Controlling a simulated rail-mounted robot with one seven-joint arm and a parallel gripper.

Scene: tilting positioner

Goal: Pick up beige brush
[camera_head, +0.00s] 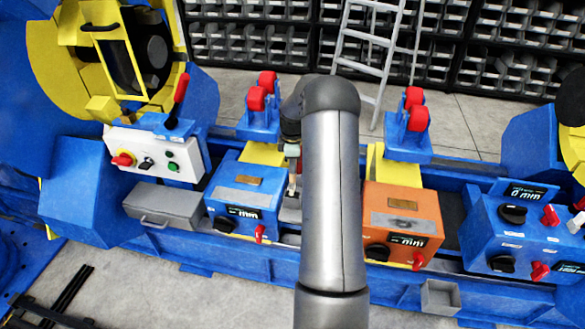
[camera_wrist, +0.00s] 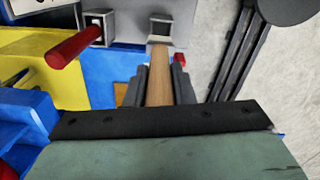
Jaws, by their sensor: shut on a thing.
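The beige brush shows in the wrist view as a tan wooden handle (camera_wrist: 159,75) running up the middle. My gripper (camera_wrist: 160,84) is shut on this handle, with one dark finger on each side. The handle's far end meets a square grey metal piece (camera_wrist: 160,30) with a dark middle; I cannot tell whether that is part of the brush.
The blue box (camera_head: 243,197) and orange box (camera_head: 402,220) flank my arm, with red-rollered blue supports (camera_head: 262,110) behind. A control box with a red lever (camera_head: 179,100) stands left. A grey ladder (camera_head: 365,45) and bin shelves (camera_head: 250,40) are at the back.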

